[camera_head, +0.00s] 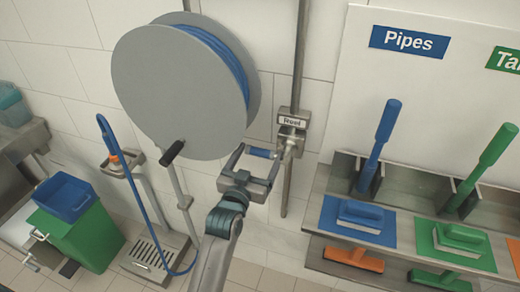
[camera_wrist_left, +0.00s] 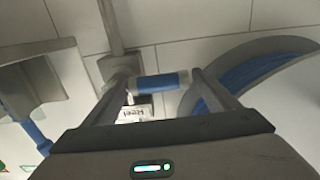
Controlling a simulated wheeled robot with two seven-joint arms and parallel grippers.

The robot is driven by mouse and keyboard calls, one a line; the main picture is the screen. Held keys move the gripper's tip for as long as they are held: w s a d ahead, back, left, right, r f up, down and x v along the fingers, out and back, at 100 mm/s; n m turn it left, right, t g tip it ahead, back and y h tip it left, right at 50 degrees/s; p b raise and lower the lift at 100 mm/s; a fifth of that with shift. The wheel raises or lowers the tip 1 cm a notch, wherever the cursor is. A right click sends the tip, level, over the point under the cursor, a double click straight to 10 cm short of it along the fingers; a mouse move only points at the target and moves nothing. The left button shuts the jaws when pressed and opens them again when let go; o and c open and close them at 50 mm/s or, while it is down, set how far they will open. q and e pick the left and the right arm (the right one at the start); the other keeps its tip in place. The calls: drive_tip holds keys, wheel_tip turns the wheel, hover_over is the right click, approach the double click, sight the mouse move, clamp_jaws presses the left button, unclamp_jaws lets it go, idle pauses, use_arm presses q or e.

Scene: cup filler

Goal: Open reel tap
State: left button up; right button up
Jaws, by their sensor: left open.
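The reel tap has a blue handle (camera_head: 261,152) that sticks out to the left from a metal valve body (camera_head: 291,142) on a vertical wall pipe, below a "Reel" label (camera_head: 291,121). My left gripper (camera_head: 251,150) is open at the blue handle, with its fingers on either side of it. In the left wrist view the blue handle (camera_wrist_left: 162,83) lies across the gap between the two fingers of the left gripper (camera_wrist_left: 163,82). I cannot tell whether either finger touches it. My right gripper is not in view.
A large grey hose reel (camera_head: 180,95) with a blue hose hangs close to the left of the tap. A board and shelf with blue and green brushes (camera_head: 375,145) stand to the right. Green and blue bins (camera_head: 85,235) are at lower left.

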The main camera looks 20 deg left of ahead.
use_arm(q)
drive_tip(key=shift+w, duration=0.75)
drive_tip(key=c, duration=1.5)
drive_tip(key=shift+a, duration=0.1)
